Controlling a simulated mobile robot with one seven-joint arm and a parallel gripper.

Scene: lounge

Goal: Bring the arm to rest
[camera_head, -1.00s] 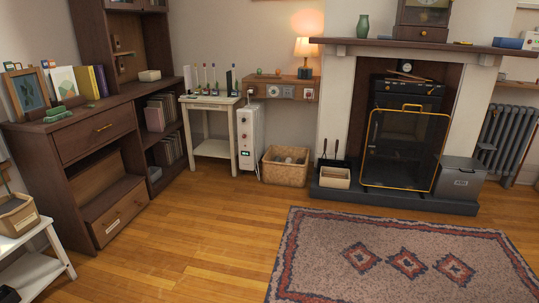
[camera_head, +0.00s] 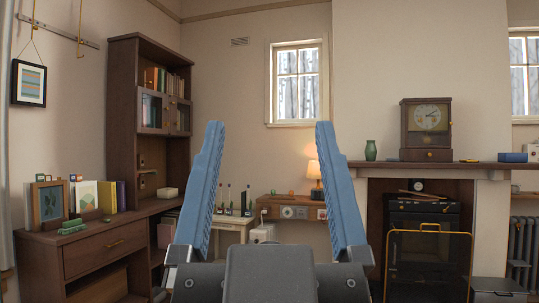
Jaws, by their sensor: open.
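My gripper (camera_head: 269,130) stands upright in the middle of the head view, close to the camera. The dark grey palm shows at the bottom edge. The fingers hide part of the small white table and part of the wall shelf behind them. The rest of my arm is out of view.
A dark wooden cabinet (camera_head: 112,243) with shelves stands at the left. A fireplace with a mantel shelf (camera_head: 430,165) is at the right, bearing a clock (camera_head: 426,129) and a green vase (camera_head: 370,150). A lit lamp (camera_head: 315,177) stands behind the right finger. The floor is out of view.

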